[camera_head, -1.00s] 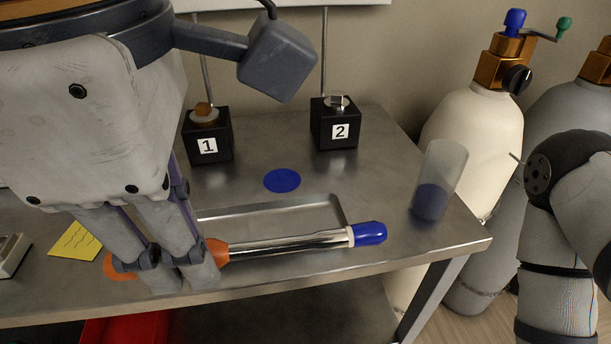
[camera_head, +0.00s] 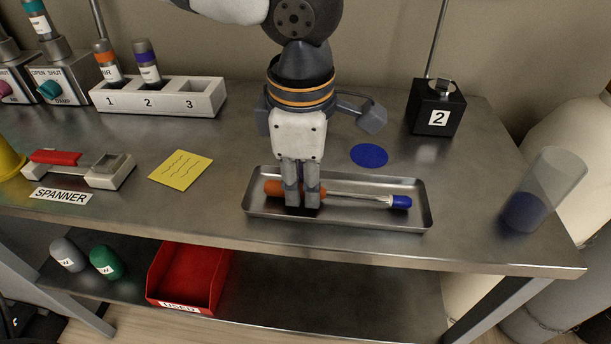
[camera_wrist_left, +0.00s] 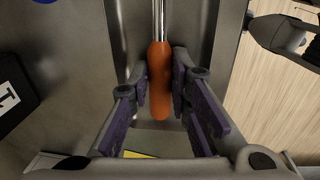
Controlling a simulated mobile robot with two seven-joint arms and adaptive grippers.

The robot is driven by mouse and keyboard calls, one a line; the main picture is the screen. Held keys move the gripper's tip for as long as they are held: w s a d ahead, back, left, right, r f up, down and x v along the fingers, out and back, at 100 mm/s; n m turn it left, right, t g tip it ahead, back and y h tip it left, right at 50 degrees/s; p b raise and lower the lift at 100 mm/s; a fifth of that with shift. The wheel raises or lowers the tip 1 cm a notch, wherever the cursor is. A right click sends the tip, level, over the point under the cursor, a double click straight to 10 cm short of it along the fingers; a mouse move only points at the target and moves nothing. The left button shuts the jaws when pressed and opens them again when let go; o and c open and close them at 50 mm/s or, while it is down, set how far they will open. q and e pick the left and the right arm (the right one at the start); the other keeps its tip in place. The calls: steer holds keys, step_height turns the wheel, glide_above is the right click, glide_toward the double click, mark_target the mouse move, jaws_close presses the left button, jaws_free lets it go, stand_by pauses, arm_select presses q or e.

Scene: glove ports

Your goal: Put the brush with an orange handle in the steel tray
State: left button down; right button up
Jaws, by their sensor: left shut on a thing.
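The brush with an orange handle lies along the steel tray (camera_head: 425,213), inside its outline. Its orange handle (camera_head: 273,188) is at the left, and its thin metal shaft runs right to a blue end (camera_head: 401,202). My left gripper (camera_head: 302,203) points down over the left part of the tray, shut on the handle. In the left wrist view the orange handle (camera_wrist_left: 159,85) sits between the fingers (camera_wrist_left: 160,100). I cannot tell whether the brush touches the tray floor.
A blue disc (camera_head: 369,155) lies behind the tray. A yellow note (camera_head: 181,170) lies left. A red bin (camera_head: 190,277) is on the shelf below.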

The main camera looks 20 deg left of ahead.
arm_select(q)
steer(key=c, duration=1.5)
jaws_free()
steer(key=shift+f, duration=0.1)
steer(key=r, duration=0.8)
steer(key=s+r, duration=0.1)
steer(key=r, duration=0.3)
steer(key=shift+s+d+r, duration=0.1)
steer(key=shift+d+r, duration=0.05)
steer(key=shift+r, duration=0.05)
